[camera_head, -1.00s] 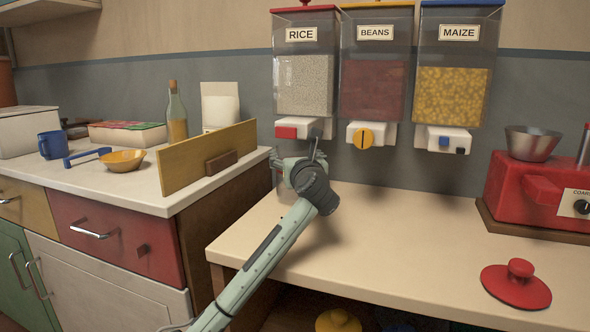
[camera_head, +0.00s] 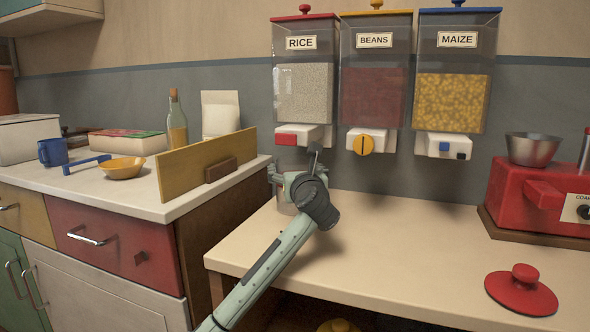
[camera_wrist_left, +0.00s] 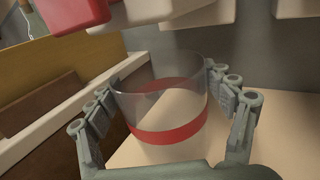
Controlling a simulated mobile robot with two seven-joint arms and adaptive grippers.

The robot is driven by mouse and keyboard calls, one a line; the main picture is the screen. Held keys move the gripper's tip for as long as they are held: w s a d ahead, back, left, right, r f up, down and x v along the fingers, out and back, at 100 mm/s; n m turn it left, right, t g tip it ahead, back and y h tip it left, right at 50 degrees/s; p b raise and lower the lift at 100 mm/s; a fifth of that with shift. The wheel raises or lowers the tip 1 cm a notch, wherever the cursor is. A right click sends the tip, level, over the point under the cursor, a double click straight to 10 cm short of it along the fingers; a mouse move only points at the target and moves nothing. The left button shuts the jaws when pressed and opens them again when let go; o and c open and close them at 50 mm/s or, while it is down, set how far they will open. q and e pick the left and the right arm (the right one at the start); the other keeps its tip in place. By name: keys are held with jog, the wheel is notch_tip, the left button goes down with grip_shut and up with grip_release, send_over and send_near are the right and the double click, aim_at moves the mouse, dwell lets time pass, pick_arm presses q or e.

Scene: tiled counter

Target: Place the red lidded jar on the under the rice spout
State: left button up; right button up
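The jar (camera_head: 286,208) is clear with a red band, and its top is open. It is upright beneath the red-handled rice spout (camera_head: 300,134), at the counter's left back. In the left wrist view the jar (camera_wrist_left: 168,137) is between the fingers of my left gripper (camera_wrist_left: 160,85), whose tips appear to close on both its sides. In the head view my left gripper (camera_head: 296,182) hides much of the jar. Whether its base bears on the counter is hard to tell. The red lid (camera_head: 521,290) lies apart at the front right. My right gripper is not in view.
Beans (camera_head: 374,95) and maize (camera_head: 452,90) dispensers hang beside the rice dispenser (camera_head: 304,90). A red mill (camera_head: 545,195) stands at the right. A yellow board (camera_head: 190,170) edges the higher left counter. The middle of the lower counter (camera_head: 410,240) is clear.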

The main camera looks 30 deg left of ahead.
pick_arm(q)
jog(key=shift+o, duration=0.8)
jog(key=shift+r, duration=0.1)
jog(key=shift+s+d, duration=0.1)
jog(key=shift+d, duration=0.05)
jog(key=v, duration=1.1)
jog(key=shift+s+d, duration=0.25)
